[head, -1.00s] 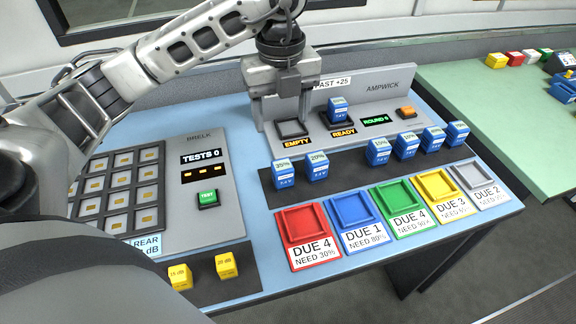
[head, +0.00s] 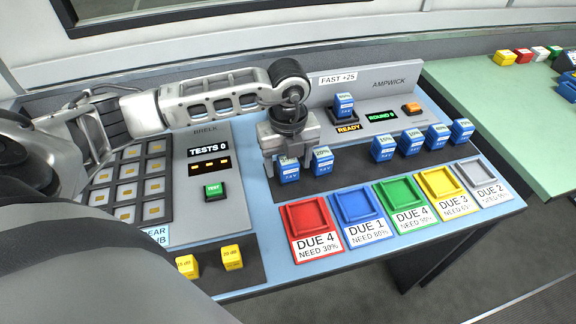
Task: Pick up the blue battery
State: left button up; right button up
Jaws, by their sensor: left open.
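Several blue batteries stand upright on a dark strip in the head view. The leftmost blue battery (head: 288,173) is directly below my left gripper (head: 289,158), which is open, with its fingers pointing down at the battery's top. I cannot tell whether the fingers reach around its sides. A second battery (head: 322,161) stands just right of it, close to the gripper. More batteries stand farther right, such as one (head: 383,149) and one at the end (head: 462,131). Another battery (head: 344,105) sits in the charger marked READY. My right gripper is out of view.
Red (head: 306,218), blue (head: 358,205), green (head: 401,195), yellow (head: 442,184) and grey (head: 481,173) trays line the front edge. The BRELK panel (head: 212,140) and yellow blocks (head: 231,257) lie left. A green table (head: 500,110) stands right.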

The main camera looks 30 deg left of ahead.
pick_arm(q)
jog(key=c, duration=1.2)
jog(key=shift+o, duration=0.2)
jog(key=shift+r, duration=0.15)
